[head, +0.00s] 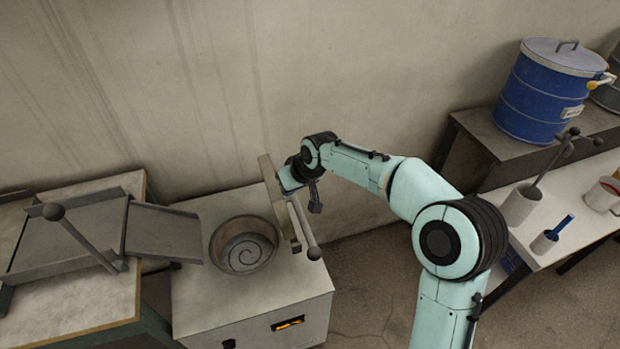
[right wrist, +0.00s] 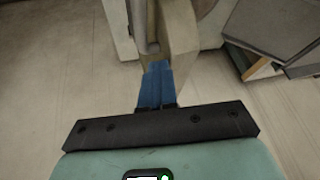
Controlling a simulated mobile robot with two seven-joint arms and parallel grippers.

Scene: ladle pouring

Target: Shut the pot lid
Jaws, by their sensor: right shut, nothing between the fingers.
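The pot (head: 215,252) is a round opening with a spiral bottom, set in the top of a pale box-shaped unit (head: 200,300). Its lid (head: 268,180) is a beige slab standing open and upright along the right side of the opening. A grey bar handle (head: 303,228) with a rounded end runs along the lid. My right gripper (head: 287,182) is at the lid's far right side, partly hidden. In the right wrist view its blue fingers (right wrist: 156,82) are shut and empty, close to the lid (right wrist: 179,35) and handle (right wrist: 139,22). I cannot tell whether they touch. My left gripper is out of view.
A workbench (head: 80,285) with a grey tray and a ball-ended lever (head: 85,240) stands left of the unit. A blue drum (head: 540,95) sits on a dark shelf at right. A white table with cups (head: 518,206) is below it. The wall is behind.

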